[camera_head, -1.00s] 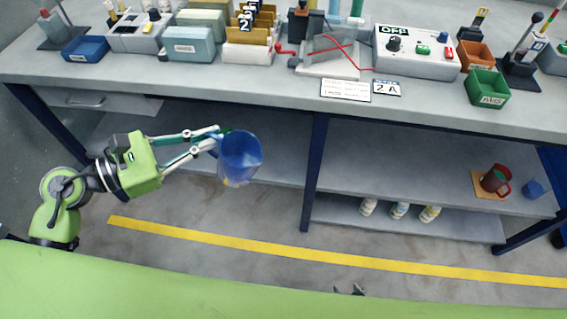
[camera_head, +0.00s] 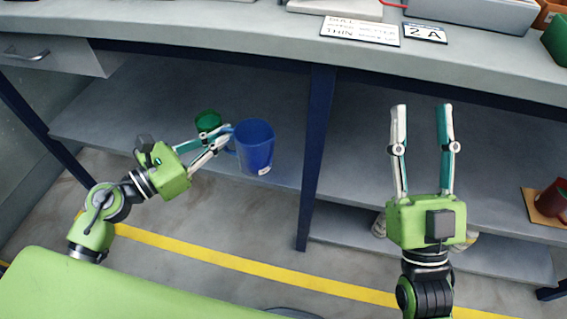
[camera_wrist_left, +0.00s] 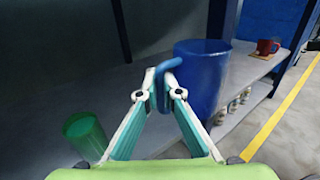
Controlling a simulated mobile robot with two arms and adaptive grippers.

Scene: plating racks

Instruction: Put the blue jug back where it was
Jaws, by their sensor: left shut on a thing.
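The blue jug (camera_head: 256,147) is held upright by its handle in my left gripper (camera_head: 228,137), in front of the lower shelf in the head view. In the left wrist view the jug (camera_wrist_left: 204,85) shows to the right of the left fingertips (camera_wrist_left: 160,78), which close on its blue handle. My right gripper (camera_head: 421,108) is raised in front of the right shelf bay. Its two fingers are wide apart with nothing between them.
A green cup (camera_head: 208,121) stands on the left part of the lower shelf (camera_head: 110,115), just behind my left gripper. A dark blue table leg (camera_head: 313,160) rises right of the jug. A red mug (camera_head: 551,198) sits on an orange-brown mat (camera_head: 537,207) at right.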

